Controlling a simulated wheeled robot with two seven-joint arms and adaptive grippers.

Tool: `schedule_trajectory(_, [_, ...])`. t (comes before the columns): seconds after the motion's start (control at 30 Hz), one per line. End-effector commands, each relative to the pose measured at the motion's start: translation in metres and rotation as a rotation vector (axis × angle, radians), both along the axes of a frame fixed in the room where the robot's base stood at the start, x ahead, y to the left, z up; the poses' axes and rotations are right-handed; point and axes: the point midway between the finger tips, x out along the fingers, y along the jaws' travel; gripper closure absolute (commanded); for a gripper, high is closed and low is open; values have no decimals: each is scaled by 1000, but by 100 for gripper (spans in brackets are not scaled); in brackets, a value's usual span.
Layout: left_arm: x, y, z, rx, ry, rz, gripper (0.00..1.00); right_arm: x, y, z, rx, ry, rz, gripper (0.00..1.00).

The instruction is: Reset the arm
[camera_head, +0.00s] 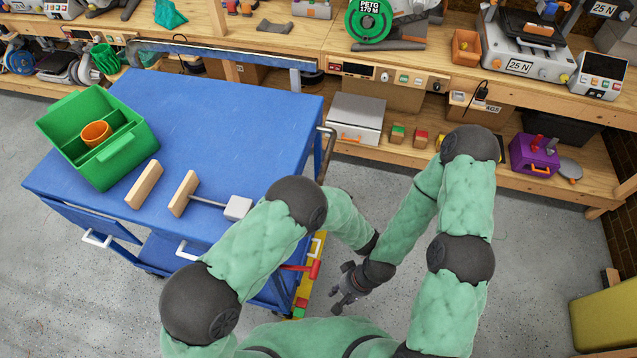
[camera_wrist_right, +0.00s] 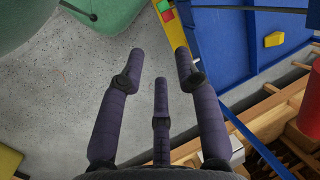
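My right gripper (camera_head: 345,292) hangs low over the grey floor at the lower middle of the head view, to the right of the blue cart. In the right wrist view, its dark purple fingers (camera_wrist_right: 158,65) are spread apart with nothing between them. My right arm bends down from the right to this gripper. My left arm reaches in from the left, and its forearm ends near the right forearm. The left gripper cannot be made out; it is hidden around the right wrist.
The blue cart (camera_head: 240,120) carries a green bin (camera_head: 70,120) with an orange cup (camera_head: 96,133), two wooden blocks and a grey-headed tool (camera_head: 237,208). A wooden bench (camera_head: 300,35) with devices runs along the back. A yellow-green object (camera_head: 605,320) stands lower right.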

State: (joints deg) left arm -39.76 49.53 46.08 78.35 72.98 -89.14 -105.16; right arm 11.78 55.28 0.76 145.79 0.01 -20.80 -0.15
Motion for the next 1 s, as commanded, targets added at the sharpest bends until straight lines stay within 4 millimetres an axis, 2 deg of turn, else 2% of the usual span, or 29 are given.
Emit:
schedule_trajectory(0.03, [-32, -60, 16, 15, -29, -133, 41, 35, -4, -4, -13, -61, -14, 66])
schedule_trajectory(0.2, [-38, -61, 16, 17, -26, -132, 41, 32, -3, -4, -12, -56, -13, 66])
schedule_trajectory(0.57, [-37, -61, 15, 18, -25, -133, 41, 24, -3, -3, -9, -42, -11, 66])
schedule_trajectory(0.77, [-20, -53, 12, 16, -24, -131, 41, 21, -3, -3, -8, -36, -12, 66])
schedule_trajectory(1.0, [12, -39, 7, 17, -24, -134, 41, 25, -4, -3, -9, -44, -15, 66])
